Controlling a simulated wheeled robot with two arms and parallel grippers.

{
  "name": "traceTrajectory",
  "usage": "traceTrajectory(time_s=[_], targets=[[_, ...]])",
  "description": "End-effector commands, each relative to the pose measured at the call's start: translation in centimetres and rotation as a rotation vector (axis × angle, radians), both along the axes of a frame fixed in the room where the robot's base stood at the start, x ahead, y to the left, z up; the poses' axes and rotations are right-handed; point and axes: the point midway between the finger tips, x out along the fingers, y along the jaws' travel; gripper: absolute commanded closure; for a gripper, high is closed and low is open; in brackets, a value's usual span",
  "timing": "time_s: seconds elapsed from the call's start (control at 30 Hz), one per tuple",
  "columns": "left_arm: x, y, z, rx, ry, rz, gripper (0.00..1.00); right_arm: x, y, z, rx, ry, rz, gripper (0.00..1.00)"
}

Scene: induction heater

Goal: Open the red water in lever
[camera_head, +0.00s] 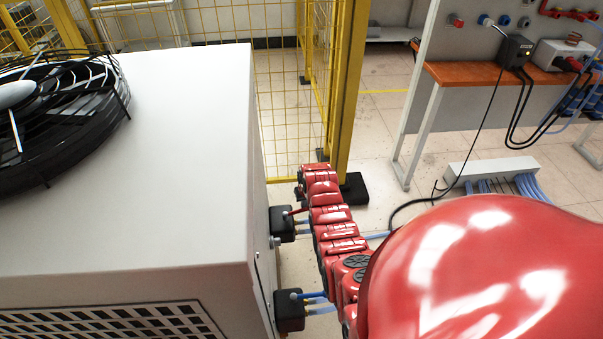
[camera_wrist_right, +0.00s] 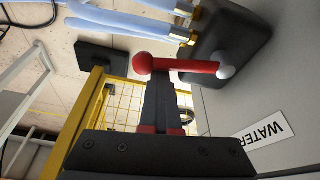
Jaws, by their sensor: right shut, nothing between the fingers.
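The red lever (camera_wrist_right: 190,66) shows in the wrist view with a round red ball at its left end and a pale pivot at its right, on a black valve box (camera_wrist_right: 228,48). In the head view the lever (camera_head: 295,211) is small, on the upper black box (camera_head: 282,224) on the cabinet's right side. My right gripper (camera_wrist_right: 160,84) is shut and empty, its fingertips right at the lever's shaft near the ball. Whether they touch it is unclear. In the head view my red right arm mostly hides the gripper. My left gripper is not in view.
A white cabinet (camera_head: 185,160) with a fan fills the left. A lower black box (camera_head: 289,312) carries a blue lever (camera_head: 308,295). Blue hoses (camera_wrist_right: 135,22) run beside the red lever. A "WATER" label (camera_wrist_right: 262,135) is on the panel. A yellow fence (camera_head: 347,95) stands behind.

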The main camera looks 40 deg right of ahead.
Motion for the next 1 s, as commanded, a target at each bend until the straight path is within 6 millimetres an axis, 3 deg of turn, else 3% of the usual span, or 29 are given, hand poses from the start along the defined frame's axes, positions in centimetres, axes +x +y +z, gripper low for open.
traceTrajectory(time_s=[0.13, 1.0], targets=[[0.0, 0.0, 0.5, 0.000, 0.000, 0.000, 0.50, -0.8, 0.2, -0.1, 0.000, 0.003, -0.085, 1.00], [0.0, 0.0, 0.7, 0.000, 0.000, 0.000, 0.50, -1.6, 0.5, -0.1, 0.001, 0.001, -0.077, 1.00]])
